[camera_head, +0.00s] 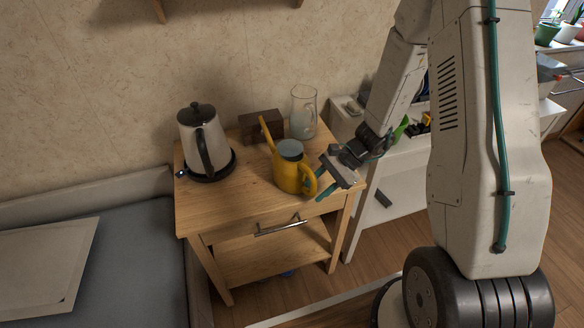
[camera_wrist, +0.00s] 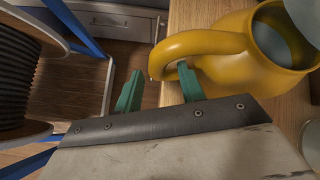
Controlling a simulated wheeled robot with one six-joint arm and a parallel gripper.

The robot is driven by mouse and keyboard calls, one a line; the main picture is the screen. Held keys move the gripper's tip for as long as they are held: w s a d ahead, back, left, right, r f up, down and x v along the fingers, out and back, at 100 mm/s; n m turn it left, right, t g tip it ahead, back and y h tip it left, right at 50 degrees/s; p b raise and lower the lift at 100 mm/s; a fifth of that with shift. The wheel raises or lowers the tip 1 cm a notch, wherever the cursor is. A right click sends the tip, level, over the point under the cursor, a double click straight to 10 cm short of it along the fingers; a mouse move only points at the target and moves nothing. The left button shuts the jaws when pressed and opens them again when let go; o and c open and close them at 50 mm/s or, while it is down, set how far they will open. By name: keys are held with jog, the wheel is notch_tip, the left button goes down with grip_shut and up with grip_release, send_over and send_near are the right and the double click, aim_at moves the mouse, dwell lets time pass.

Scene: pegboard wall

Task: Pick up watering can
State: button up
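The yellow watering can (camera_head: 287,178) stands upright on the wooden side table (camera_head: 222,205). Its spout points up and to the left, and its handle faces my gripper. My gripper (camera_head: 325,177) is at the handle side, over the table's right front edge. In the wrist view, the can (camera_wrist: 232,78) fills the upper right, and its looped handle (camera_wrist: 205,42) reaches between my teal fingers. My gripper (camera_wrist: 160,69) is open, with one finger on the outer side of the handle and the other at the loop's opening. I cannot tell whether either finger touches it.
A kettle (camera_head: 203,140) on a dark base stands at the table's left. A dark brown box (camera_head: 261,126) and a glass pitcher (camera_head: 303,112) stand behind the can. A white shelf unit (camera_head: 400,165) is to the right, and a bed (camera_head: 135,250) is at the left.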

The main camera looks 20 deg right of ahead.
grip_shut()
jog(key=shift+r, duration=0.15)
dwell(0.4)
